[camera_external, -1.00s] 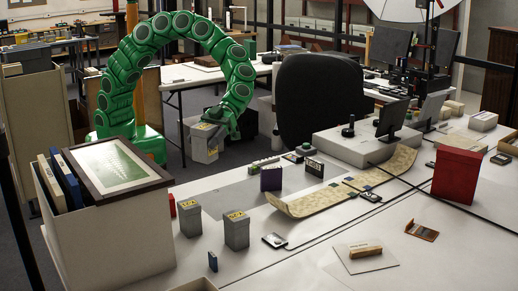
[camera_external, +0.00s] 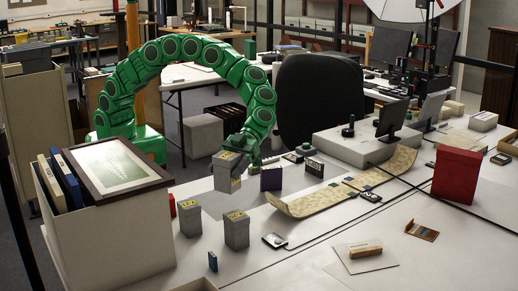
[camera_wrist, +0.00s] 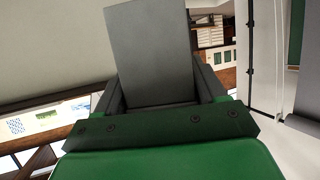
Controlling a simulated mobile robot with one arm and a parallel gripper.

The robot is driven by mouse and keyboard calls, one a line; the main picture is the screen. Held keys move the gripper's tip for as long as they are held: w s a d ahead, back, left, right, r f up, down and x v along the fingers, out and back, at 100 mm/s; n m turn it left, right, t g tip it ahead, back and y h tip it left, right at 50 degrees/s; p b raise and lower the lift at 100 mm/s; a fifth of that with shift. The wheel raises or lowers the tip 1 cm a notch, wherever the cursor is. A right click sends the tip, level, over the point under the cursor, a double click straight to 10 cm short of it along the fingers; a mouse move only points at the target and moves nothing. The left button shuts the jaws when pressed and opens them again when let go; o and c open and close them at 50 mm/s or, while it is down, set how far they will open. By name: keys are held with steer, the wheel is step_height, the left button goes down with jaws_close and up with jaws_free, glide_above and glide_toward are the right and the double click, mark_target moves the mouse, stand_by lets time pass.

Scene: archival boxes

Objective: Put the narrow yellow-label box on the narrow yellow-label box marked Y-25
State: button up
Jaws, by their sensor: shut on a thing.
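My gripper (camera_external: 241,152) is shut on a narrow grey box with a yellow label (camera_external: 227,172). It holds the box slightly tilted above the white table, behind the standing boxes. In the wrist view, the grey box (camera_wrist: 150,50) fills the space between the fingers. Two similar narrow grey boxes with yellow labels stand upright on the table: one at the left (camera_external: 190,220) and one nearer the camera to the right (camera_external: 237,232). Their label marks are too small to read surely, so I cannot tell which is Y-25.
A dark purple box (camera_external: 271,179) stands close to the right of the held box. A large bin with a framed picture (camera_external: 115,165) stands at the left. A red box (camera_external: 456,175) stands at right.

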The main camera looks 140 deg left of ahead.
steer(key=shift+w+a+f, duration=0.1)
steer(key=shift+w+f, duration=0.45)
steer(key=shift+f, duration=0.6)
steer(key=shift+w+a+f, duration=0.1)
steer(key=shift+w+f, duration=0.45)
steer(key=shift+f, duration=0.65)
steer(key=shift+w+a+f, duration=0.1)
steer(key=shift+w+f, duration=0.45)
steer(key=shift+f, duration=0.6)
steer(key=shift+d+f, duration=0.1)
steer(key=o, duration=1.2)
steer(key=shift+r, duration=0.2)
steer(key=v, duration=1.2)
